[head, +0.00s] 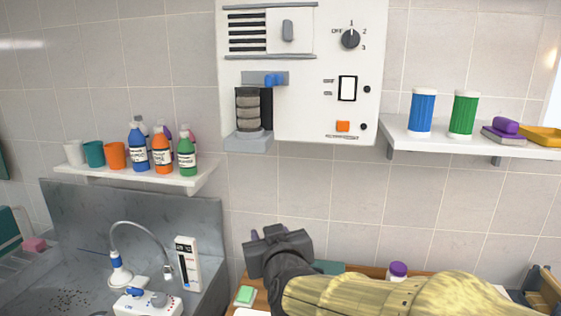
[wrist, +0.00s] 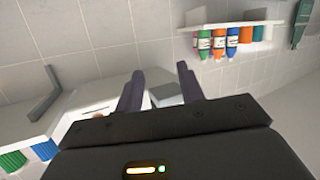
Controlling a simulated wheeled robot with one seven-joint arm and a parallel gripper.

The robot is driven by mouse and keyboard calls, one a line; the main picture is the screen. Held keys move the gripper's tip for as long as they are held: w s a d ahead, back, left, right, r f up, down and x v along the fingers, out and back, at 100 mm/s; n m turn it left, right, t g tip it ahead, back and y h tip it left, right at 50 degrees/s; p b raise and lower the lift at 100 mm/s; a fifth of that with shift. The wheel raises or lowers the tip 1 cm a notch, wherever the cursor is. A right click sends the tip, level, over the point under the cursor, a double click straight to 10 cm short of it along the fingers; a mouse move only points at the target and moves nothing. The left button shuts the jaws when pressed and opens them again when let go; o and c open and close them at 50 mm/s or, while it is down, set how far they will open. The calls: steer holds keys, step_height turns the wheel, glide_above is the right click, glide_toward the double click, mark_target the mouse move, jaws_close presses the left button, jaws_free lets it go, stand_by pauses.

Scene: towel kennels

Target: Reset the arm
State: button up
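My gripper (head: 265,234) is in the lower middle of the head view, in front of the tiled wall and below the white wall unit (head: 312,110). My arm reaches to it from the lower right. In the wrist view the two dark purple fingers of my gripper (wrist: 159,84) stand apart, with nothing held between them. A grey block shape (wrist: 168,94) shows beyond the fingers, and I cannot tell exactly what it is.
A left shelf (head: 140,177) holds cups and several bottles. A right shelf (head: 470,143) holds a blue canister (head: 422,112) and a green canister (head: 463,114). A steel sink (head: 130,215) with a hose is at lower left. A purple-capped container (head: 397,271) stands behind my arm.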

steer(key=s+d+f+m+g+h, duration=0.1)
steer(key=s+d+f+g, duration=0.2)
steer(key=f, duration=0.4)
steer(key=d+f+g, duration=0.3)
steer(key=d+f, duration=0.2)
steer(key=f, duration=0.2)
steer(key=s+d+f+m+g+h, duration=0.2)
steer(key=s+d+f+g, duration=0.4)
steer(key=s+d+f, duration=0.3)
steer(key=shift+s+d+f+m, duration=0.25)
steer(key=shift+s+f+m, duration=0.2)
steer(key=shift+s, duration=0.3)
